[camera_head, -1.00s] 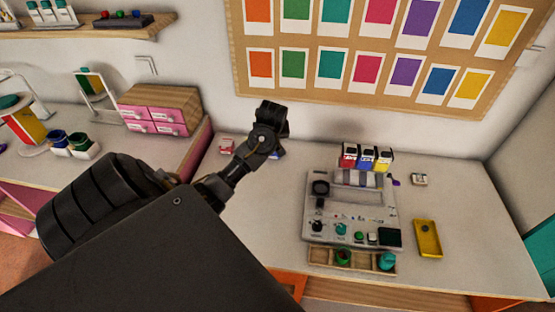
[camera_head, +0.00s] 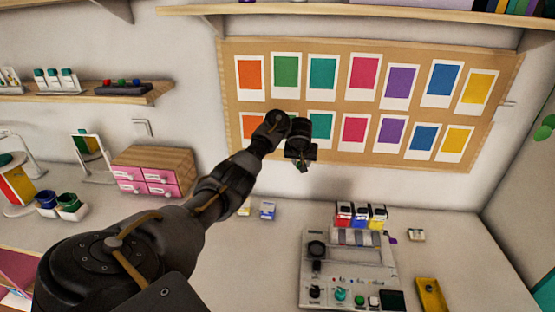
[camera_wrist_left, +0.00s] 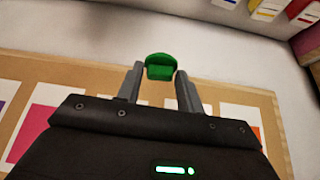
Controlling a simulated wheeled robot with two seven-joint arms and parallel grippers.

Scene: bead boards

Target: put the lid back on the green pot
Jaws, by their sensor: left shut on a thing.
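My left gripper (camera_head: 301,160) is raised in front of the colour-card board, above the table. In the left wrist view the fingers are shut on a green lid (camera_wrist_left: 160,67), held at the fingertips. My right gripper is not in view.
A grey console (camera_head: 318,274) stands on the table at right, with red, blue and yellow boxes (camera_head: 361,216) behind it. A yellow tray (camera_head: 431,295) lies right of it. A pink drawer box (camera_head: 150,175) stands at left, below a shelf (camera_head: 85,95).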

